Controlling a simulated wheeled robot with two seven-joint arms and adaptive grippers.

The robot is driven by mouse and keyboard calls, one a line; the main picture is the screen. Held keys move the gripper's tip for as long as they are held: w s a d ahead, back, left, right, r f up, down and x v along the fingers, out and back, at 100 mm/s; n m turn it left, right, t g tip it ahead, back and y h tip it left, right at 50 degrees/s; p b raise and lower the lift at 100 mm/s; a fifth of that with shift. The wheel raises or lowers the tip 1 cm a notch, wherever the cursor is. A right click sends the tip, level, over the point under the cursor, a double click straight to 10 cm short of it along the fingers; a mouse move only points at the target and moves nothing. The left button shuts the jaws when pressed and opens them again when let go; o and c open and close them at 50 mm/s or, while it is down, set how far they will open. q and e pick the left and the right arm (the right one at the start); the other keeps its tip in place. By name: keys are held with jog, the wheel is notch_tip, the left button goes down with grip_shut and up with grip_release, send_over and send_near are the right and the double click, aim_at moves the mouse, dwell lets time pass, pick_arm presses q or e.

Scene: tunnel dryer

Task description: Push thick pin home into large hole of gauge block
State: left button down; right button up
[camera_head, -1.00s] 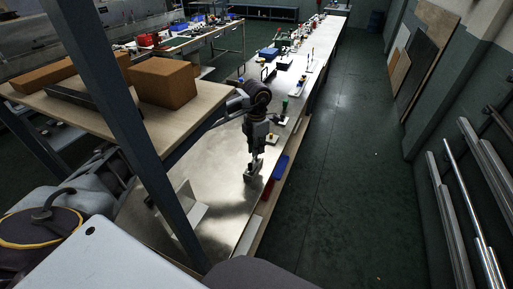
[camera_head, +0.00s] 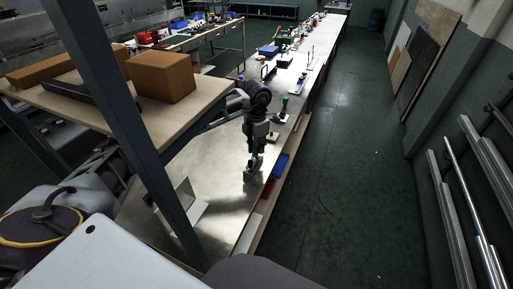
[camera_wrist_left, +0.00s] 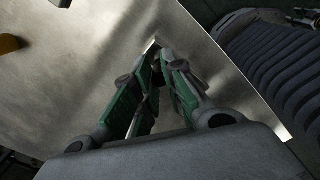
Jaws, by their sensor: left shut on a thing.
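My left gripper (camera_head: 252,164) points down over the steel bench top, in the middle of the head view. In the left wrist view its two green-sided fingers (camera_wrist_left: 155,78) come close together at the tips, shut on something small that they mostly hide. A small grey piece (camera_head: 249,174) sits right at the fingertips in the head view; I cannot tell whether it is the gauge block or the held thing. A light sliver (camera_wrist_left: 151,45) shows just beyond the fingertips in the wrist view. The pin and the large hole cannot be made out. My right gripper is out of view.
The steel bench (camera_head: 205,185) is mostly bare near the gripper. A blue bin (camera_head: 280,166) and a red bin (camera_head: 267,188) line its right edge. A white angled piece (camera_head: 187,205) stands at left. A dark post (camera_head: 125,125) and a shelf with a brown box (camera_head: 161,76) are close by.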

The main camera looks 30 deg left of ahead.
pick_arm(q)
jog(key=shift+f, duration=0.35)
jog(key=c, duration=1.4)
grip_release()
jog(key=shift+r, duration=5.95)
